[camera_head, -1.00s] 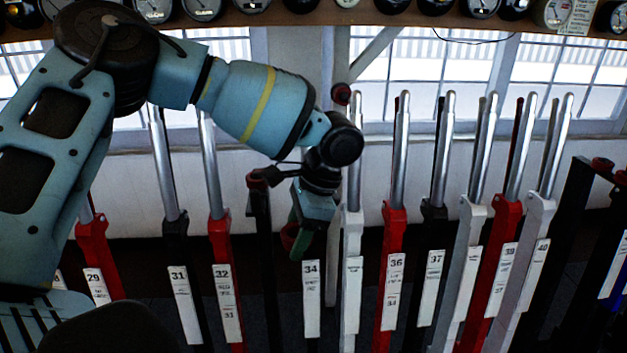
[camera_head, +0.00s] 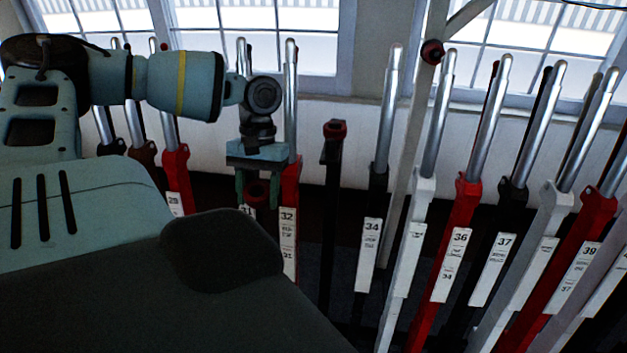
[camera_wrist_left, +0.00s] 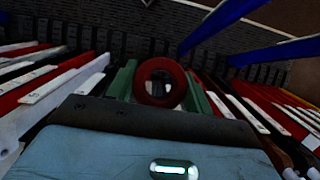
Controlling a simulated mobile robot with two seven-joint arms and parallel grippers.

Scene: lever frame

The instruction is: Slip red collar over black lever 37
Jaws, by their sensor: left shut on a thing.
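Black lever 37 (camera_head: 512,197) stands right of centre in the head view, with a bare silver handle on top and a white number plate below. My left gripper (camera_head: 257,190) is at left in front of levers 31 and 32, well left of lever 37. Its green fingers are shut on the red collar (camera_head: 257,201), a ring. In the left wrist view the collar (camera_wrist_left: 160,99) sits between the fingers of my gripper (camera_wrist_left: 160,85), its opening facing the camera. The collar is apart from lever 37. My right gripper is not in view.
Red lever 36 (camera_head: 468,197) and a white lever (camera_head: 556,200) flank lever 37. Black lever 34 (camera_head: 377,185) and a short black lever (camera_head: 331,160) with a red-ringed top stand between it and my gripper. A slanted post (camera_head: 412,120) bears a red-ringed knob (camera_head: 432,52).

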